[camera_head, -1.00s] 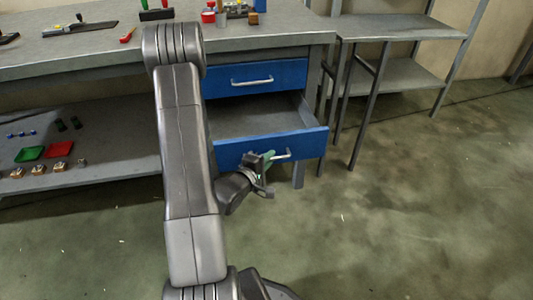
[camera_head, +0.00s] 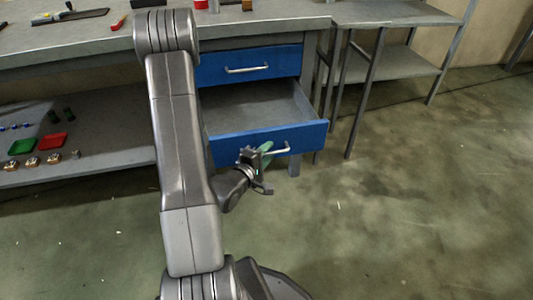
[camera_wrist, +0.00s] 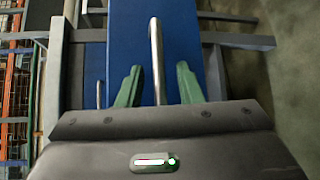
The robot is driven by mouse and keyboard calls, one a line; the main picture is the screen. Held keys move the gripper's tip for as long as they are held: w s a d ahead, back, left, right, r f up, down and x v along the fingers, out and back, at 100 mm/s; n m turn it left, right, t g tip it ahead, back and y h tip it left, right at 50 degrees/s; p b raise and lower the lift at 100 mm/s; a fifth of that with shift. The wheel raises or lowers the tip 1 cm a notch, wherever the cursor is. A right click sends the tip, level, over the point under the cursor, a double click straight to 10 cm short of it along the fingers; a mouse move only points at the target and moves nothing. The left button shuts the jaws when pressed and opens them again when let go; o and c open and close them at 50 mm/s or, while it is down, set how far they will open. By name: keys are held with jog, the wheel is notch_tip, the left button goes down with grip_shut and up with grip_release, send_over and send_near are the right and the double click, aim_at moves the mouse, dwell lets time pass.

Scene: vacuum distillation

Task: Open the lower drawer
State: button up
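The lower drawer (camera_head: 228,150) is pulled out from the bench, its grey inside showing empty where visible. Its blue front carries a silver bar handle (camera_head: 280,151). My gripper (camera_head: 263,153) is at the left part of this handle in the head view. In the wrist view, the handle (camera_wrist: 156,50) runs between the two green fingers of my gripper (camera_wrist: 159,75). There is a gap on each side, so the fingers stand open around the handle without gripping it. The blue drawer front (camera_wrist: 128,35) is behind the fingers.
The shut upper drawer (camera_head: 222,70) is above. A grey bench (camera_head: 90,48) holds tools. A lower shelf (camera_head: 112,150) at left carries green and red trays and small parts. A grey side table (camera_head: 385,14) stands at right. The floor at right is clear.

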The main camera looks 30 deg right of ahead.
jog(key=p+v, duration=0.1)
jog(key=v, duration=1.2)
jog(key=shift+s+a, duration=0.25)
jog(key=shift+a, duration=0.1)
jog(key=shift+d, duration=0.1)
jog(key=shift+b+x, duration=0.5)
jog(key=shift+x, duration=6.35)
jog(key=shift+r, duration=0.1)
